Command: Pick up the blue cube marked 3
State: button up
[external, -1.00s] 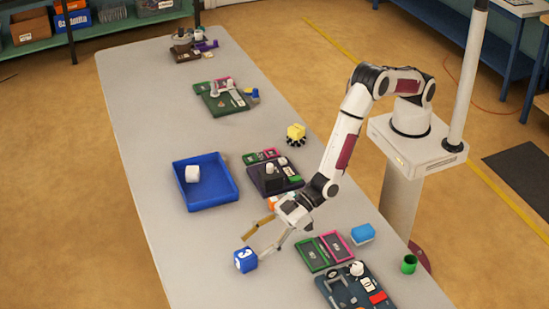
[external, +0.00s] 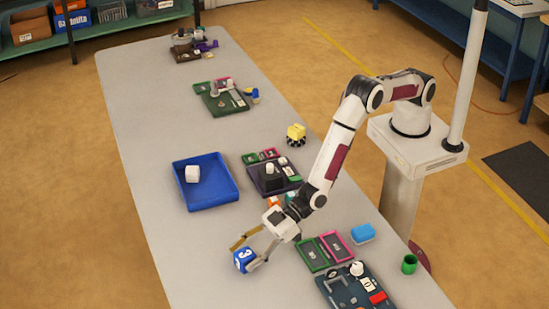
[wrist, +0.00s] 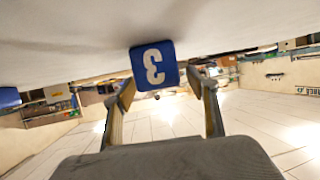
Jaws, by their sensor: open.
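Green and pink framed boards (external: 312,255) and a dark parts board (external: 352,291) lie to the right. A blue block (external: 363,233) and a green cup (external: 409,264) stand near the right edge.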

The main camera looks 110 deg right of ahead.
aim_at(245, 254)
dwell(0.3)
jog(key=c, duration=1.2)
jog(key=shift+r, duration=0.1)
jog(key=shift+r, duration=4.9)
